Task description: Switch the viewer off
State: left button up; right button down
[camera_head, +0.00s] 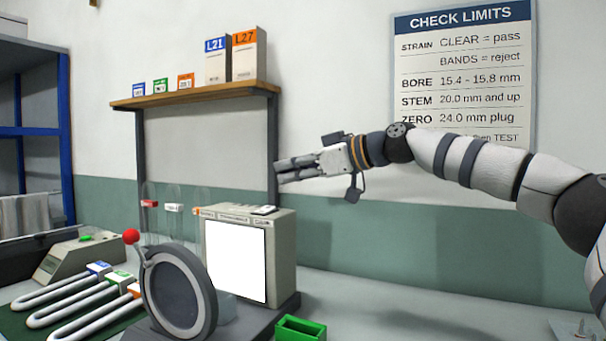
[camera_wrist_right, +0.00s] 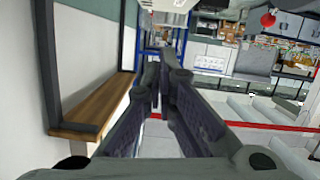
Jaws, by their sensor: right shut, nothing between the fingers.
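The viewer (camera_head: 284,257) is a beige box on the bench with a bright white lit panel (camera_head: 236,262) on its front. A small light-coloured piece with a dark part, possibly its switch (camera_head: 263,210), sits on its top right; its position is too small to tell. A dark round ring on a stand (camera_head: 178,293) stands before the panel's left side. My right gripper (camera_head: 278,172) is shut and empty, pointing left in the air above the viewer, apart from it. Its closed fingers also show in the right wrist view (camera_wrist_right: 158,88). My left gripper is out of view.
A wooden shelf (camera_head: 195,96) with boxes is on the wall behind; its post rises just behind my right gripper. A red-knobbed lever (camera_head: 131,237), glass tubes (camera_head: 70,293) and a grey device (camera_head: 78,254) are at left. A green tray (camera_head: 301,328) stands in front. The bench at right is mostly clear.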

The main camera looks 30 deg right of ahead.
aim_at(265, 210)
jog(key=x, duration=0.3)
jog(key=shift+w+f, duration=0.3)
jog(key=shift+f, duration=0.15)
notch_tip(265, 210, down, 2)
jog(key=shift+s+d+f, duration=0.1)
jog(key=shift+d, duration=0.05)
jog(key=shift+f, duration=0.4)
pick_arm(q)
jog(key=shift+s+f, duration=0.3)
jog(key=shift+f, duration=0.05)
